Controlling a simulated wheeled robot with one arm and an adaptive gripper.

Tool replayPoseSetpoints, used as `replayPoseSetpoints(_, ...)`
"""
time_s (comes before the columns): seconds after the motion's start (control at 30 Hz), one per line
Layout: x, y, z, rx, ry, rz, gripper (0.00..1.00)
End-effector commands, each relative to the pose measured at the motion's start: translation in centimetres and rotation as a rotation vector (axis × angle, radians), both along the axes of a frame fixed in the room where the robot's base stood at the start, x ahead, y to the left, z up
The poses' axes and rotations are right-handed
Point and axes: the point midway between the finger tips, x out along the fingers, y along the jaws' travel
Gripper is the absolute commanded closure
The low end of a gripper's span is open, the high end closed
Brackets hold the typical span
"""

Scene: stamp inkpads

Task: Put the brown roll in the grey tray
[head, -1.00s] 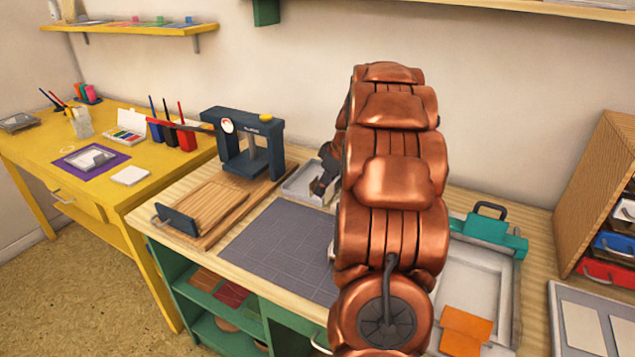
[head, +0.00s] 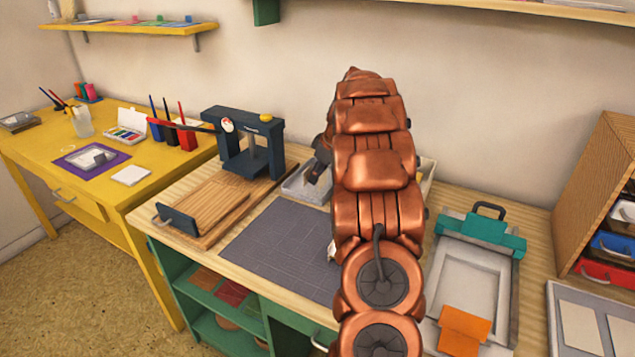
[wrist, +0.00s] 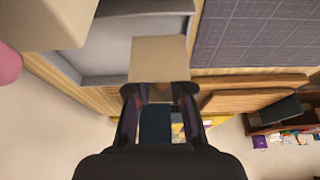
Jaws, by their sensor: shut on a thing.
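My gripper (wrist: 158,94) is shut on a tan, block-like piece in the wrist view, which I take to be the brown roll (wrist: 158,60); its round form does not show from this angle. The grey tray (wrist: 95,70) lies behind and beside the roll in that view, and the roll overlaps its edge in the picture. I cannot tell the height between them. In the head view the tray (head: 298,192) stands at the back of the bench, partly hidden by my copper arm. Part of my dark gripper (head: 317,172) shows over it; the roll is hidden there.
A dark blue press (head: 245,145) on a wooden board stands left of the tray. A grey cutting mat (head: 285,245) lies in front. A teal-clamped frame (head: 470,270) with an orange cloth (head: 463,328) lies right. A pink object (wrist: 8,62) shows at the wrist view's left edge.

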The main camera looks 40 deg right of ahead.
Motion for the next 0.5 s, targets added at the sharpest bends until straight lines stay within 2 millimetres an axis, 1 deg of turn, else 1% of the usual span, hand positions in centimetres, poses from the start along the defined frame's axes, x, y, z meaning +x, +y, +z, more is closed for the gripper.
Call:
replayPoseSetpoints(0.03,-0.1,0.0,-0.6,0.003,0.004,-0.001,1.0)
replayPoseSetpoints(0.2,-0.1,0.0,-2.4,0.001,0.003,-0.002,1.0)
replayPoseSetpoints(0.3,-0.1,0.0,-2.8,0.001,0.0,-0.002,1.0)
replayPoseSetpoints(0.5,-0.1,0.0,-2.8,0.0,0.0,-0.001,1.0)
